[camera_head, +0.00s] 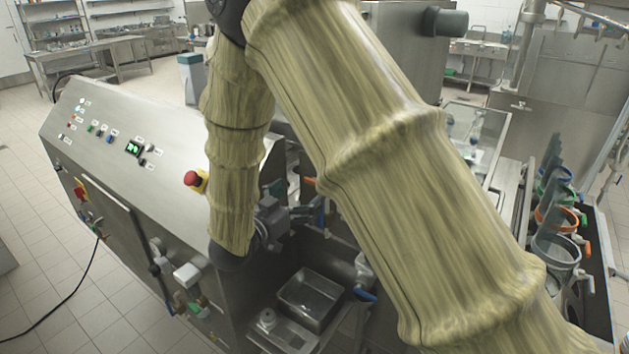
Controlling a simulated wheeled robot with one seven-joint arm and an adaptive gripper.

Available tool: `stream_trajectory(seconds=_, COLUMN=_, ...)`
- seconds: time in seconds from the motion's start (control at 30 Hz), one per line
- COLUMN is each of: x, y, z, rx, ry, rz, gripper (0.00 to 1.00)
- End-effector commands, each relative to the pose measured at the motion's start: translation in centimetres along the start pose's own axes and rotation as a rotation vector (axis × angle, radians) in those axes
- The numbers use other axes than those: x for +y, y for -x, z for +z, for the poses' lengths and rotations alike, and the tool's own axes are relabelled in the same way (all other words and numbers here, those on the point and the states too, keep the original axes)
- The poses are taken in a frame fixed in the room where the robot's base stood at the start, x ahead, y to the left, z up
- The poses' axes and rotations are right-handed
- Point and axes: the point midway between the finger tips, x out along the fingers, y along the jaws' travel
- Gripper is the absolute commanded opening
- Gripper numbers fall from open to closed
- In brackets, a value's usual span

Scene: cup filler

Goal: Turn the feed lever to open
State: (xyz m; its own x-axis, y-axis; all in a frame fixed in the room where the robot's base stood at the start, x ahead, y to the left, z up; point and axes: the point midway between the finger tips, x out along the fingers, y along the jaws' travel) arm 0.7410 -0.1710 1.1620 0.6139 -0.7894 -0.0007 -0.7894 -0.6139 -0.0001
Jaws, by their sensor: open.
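My arm, in a pale yellow sleeve, comes down across the middle of the view and hides much of the machine. My gripper (318,213) is at the machine's right side, past the control panel. It is small and partly dark, with its jaws open and nothing seen between them. A small orange handle (310,181) shows just above the gripper, apart from it as far as I can see. A blue handle (364,294) sits lower right, beside a metal fitting. I cannot tell which handle is the feed lever.
The sloped control panel (125,130) has a red stop button (193,179) close to my forearm. A steel tray (311,299) lies below the gripper. Ringed containers (556,219) stand at the right. Tiled floor (40,225) is clear at the left, except for a black cable.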

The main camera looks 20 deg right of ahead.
Motion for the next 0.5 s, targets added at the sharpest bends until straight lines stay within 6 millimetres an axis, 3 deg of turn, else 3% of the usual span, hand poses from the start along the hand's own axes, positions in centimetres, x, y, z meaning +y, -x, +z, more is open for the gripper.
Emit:
stream_trajectory(seconds=0.3, x=0.0, y=-5.0, z=-0.3, rx=0.0, ry=0.0, rz=0.0, gripper=0.97)
stream_trajectory(seconds=0.5, x=0.0, y=-6.6, z=-0.1, rx=0.0, ry=0.0, rz=-0.001, gripper=0.97)
